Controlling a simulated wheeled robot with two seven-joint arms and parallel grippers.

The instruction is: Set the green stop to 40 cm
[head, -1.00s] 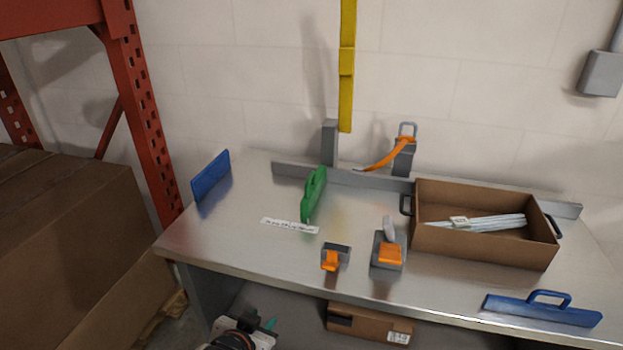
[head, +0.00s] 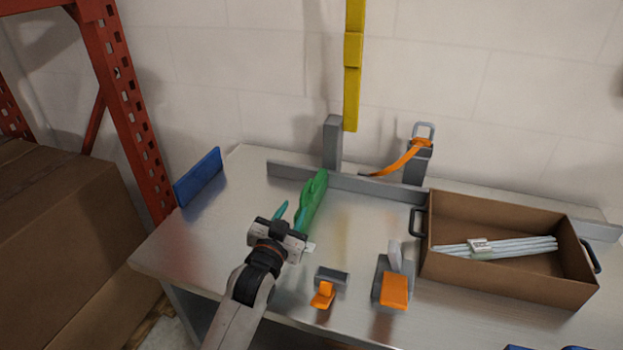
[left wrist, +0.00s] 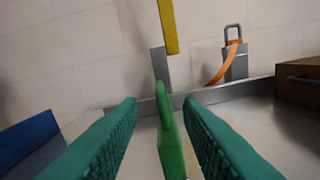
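The green stop (head: 314,200) stands on the metal table, its far end close to the grey rail (head: 380,187). My left gripper (head: 281,222) is low over the table at the stop's near left side. In the left wrist view my left gripper (left wrist: 161,104) has its teal fingers apart, with the green stop (left wrist: 170,145) seen in the gap between them. Clear space shows on both sides of the stop there. No scale marks are legible. My right gripper is not in view.
A yellow strip (head: 352,70) hangs on the wall above a grey post (head: 332,145). An orange-strapped bracket (head: 418,160) stands at the rail. Orange-and-grey clamps (head: 325,290) sit near the front edge. A brown box (head: 460,270) with white rods is right; a blue plate (head: 198,177) is left.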

